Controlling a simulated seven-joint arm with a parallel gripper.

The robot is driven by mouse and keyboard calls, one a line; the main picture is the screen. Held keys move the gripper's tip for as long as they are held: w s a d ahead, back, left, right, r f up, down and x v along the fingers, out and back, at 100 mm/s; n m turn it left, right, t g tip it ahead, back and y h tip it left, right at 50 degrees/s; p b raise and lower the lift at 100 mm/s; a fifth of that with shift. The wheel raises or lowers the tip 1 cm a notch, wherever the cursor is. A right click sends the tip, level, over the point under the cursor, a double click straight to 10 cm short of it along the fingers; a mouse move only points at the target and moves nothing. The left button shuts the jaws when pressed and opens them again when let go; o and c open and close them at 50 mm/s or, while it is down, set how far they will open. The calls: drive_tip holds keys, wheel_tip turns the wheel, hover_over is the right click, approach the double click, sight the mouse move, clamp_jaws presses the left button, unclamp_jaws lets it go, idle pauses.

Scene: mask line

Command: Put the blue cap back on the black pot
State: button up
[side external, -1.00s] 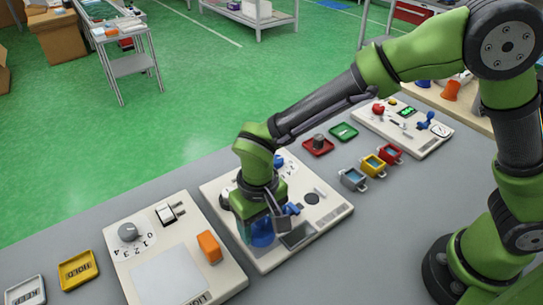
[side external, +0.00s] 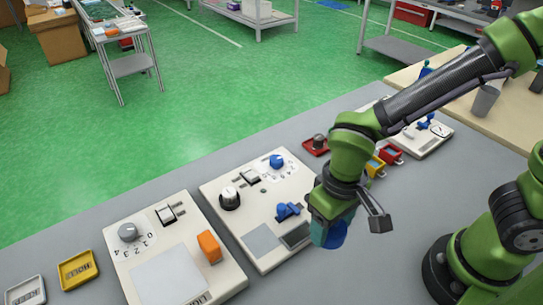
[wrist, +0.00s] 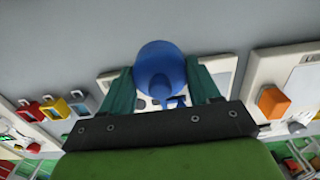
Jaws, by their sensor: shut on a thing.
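My gripper (side external: 326,226) is shut on the blue cap (side external: 335,238), a rounded blue piece. The wrist view shows the cap (wrist: 160,62) between the two teal fingers, with a smaller blue knob-like part facing the camera. The gripper holds it over the right edge of the middle panel (side external: 262,210) and the grey table. The black pot (side external: 230,198) appears to be the round black piece with a pale top at that panel's left. It stands upright, apart from the gripper.
The middle panel also carries a blue dial (side external: 277,161), a switch (side external: 250,177) and a blue fixture (side external: 288,210). A left panel has an orange block (side external: 209,246). A red tray (side external: 315,150) with a dark piece stands behind. Bare grey table (side external: 370,275) lies in front.

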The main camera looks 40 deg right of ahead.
drive_tip(key=w+a+r, duration=0.2)
drive_tip(key=w+a, duration=0.4)
drive_tip(key=w, duration=0.6)
hover_over(229, 192)
drive_tip(key=shift+r, duration=0.45)
drive_tip(key=shift+f, duration=3.15)
drive_tip(key=shift+f, duration=0.15)
drive_tip(key=o, duration=1.1)
drive_tip(key=shift+o, duration=0.8)
drive_tip(key=shift+r, duration=3.5)
